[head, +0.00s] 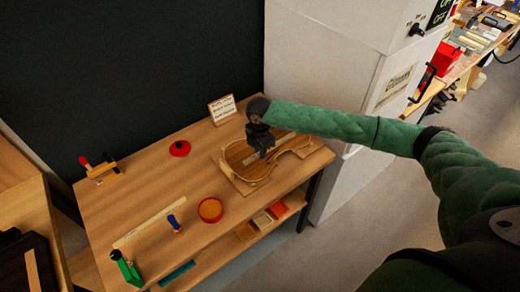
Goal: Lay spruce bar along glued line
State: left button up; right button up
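A violin plate or body (243,167) with raised edges lies on a board on the wooden bench. My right gripper (263,154), dark and pointing down, is over its middle and hides part of it. The fingers are too small and dark to show whether they are open or shut. A short pale strip (284,139) shows just right of the gripper; I cannot tell whether it is the bar or whether it is held. A long pale strip (150,221) lies on the bench's front left. No glued line can be made out. My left gripper is out of view.
The bench (135,190) also bears a red round thing (179,148), a red-rimmed bowl (210,209), a blue-handled tool (174,223), a green tool (127,268), a wooden clamp-like tool (103,169) and a small sign (222,107). A white cabinet (318,80) stands behind right.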

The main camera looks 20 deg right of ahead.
jog(key=shift+o, duration=1.1)
jog(key=shift+r, duration=0.2)
jog(key=shift+r, duration=0.2)
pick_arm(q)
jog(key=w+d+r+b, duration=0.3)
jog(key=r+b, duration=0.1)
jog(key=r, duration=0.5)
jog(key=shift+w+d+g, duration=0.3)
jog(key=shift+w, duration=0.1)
pick_arm(e)
notch_tip(320, 180, up, 12)
jog(key=shift+f, duration=0.2)
